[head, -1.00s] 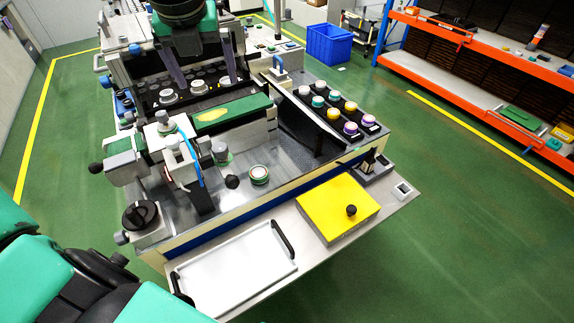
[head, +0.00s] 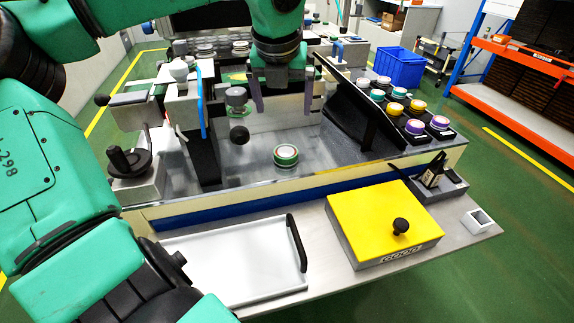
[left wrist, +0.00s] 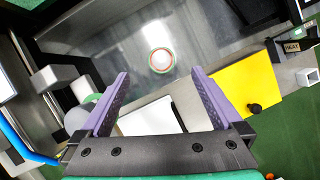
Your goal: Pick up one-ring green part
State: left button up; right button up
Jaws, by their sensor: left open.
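The green-ringed part (head: 286,155) is a small round piece with a pale top and a reddish inner band. It lies flat on the grey metal deck of the machine (head: 255,165). In the left wrist view the part (left wrist: 160,61) shows ahead of the fingers, roughly centred between them. My left gripper (head: 282,100) points down with its two purple fingers spread, above and behind the part in the head view, with nothing between them. The left wrist view also shows the left gripper (left wrist: 160,85) open and empty. My right gripper is not in view.
A black rack with several coloured round parts (head: 397,107) is at right. In front are a white tray (head: 235,265) and a yellow box (head: 385,220). The deck around the part is clear.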

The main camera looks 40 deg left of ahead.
pick_arm(q)
send_near(286, 151)
jog(key=f, duration=0.2)
jog(key=x, duration=0.7)
jog(key=shift+w+a, duration=0.2)
jog(key=shift+w, duration=0.05)
jog(key=shift+r, duration=0.1)
jog(key=c, duration=1.4)
grip_shut()
jog(key=shift+r, duration=0.1)
